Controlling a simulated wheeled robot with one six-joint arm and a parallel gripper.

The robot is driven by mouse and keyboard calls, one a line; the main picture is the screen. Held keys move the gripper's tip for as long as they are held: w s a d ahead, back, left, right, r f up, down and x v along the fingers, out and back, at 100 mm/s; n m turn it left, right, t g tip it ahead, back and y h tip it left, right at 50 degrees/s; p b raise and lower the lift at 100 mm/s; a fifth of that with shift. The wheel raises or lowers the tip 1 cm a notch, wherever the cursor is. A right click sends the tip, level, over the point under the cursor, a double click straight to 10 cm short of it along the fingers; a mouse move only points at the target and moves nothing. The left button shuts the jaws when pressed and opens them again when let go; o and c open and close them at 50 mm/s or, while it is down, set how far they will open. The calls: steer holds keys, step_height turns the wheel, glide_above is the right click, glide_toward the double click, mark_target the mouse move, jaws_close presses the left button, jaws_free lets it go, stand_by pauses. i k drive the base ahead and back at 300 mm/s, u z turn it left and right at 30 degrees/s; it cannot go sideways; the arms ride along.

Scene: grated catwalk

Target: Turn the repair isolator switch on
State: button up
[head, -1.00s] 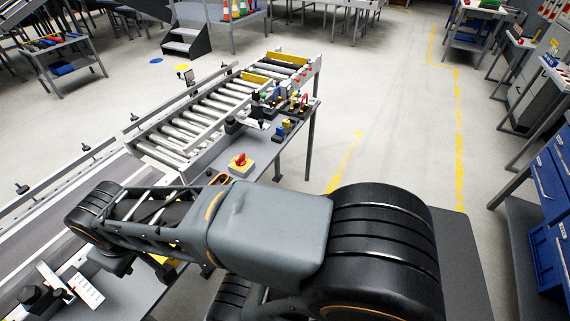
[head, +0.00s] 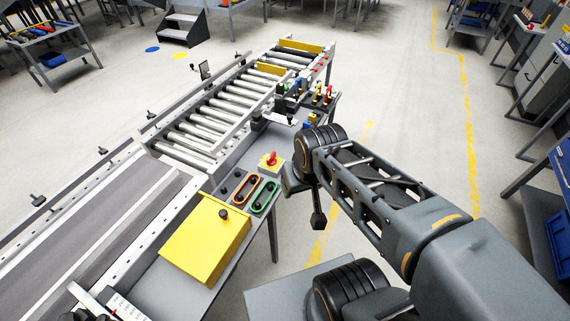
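A red rotary knob on a yellow plate and pale box (head: 271,162), which looks like the isolator switch, sits on the grey bench beside the conveyor. Its exact knob angle is too small to read. My gripper (head: 318,220) hangs at the end of my arm, to the right of the switch and past the bench's right edge in the picture. It is apart from the switch. The fingers are small and dark, so I cannot tell whether they are open or shut.
A yellow box (head: 205,240) with a black knob stands on the near bench. Orange (head: 242,188) and green (head: 264,197) oval frames lie between it and the switch. Small coloured items (head: 318,97) stand farther back. A roller conveyor (head: 215,115) runs along the left. Floor to the right is open.

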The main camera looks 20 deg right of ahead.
mark_target(272, 160)
steer(key=u, duration=0.5)
steer(key=k, duration=1.25)
steer(key=z, duration=0.45)
steer(key=i, duration=1.7)
steer(key=u, duration=0.6)
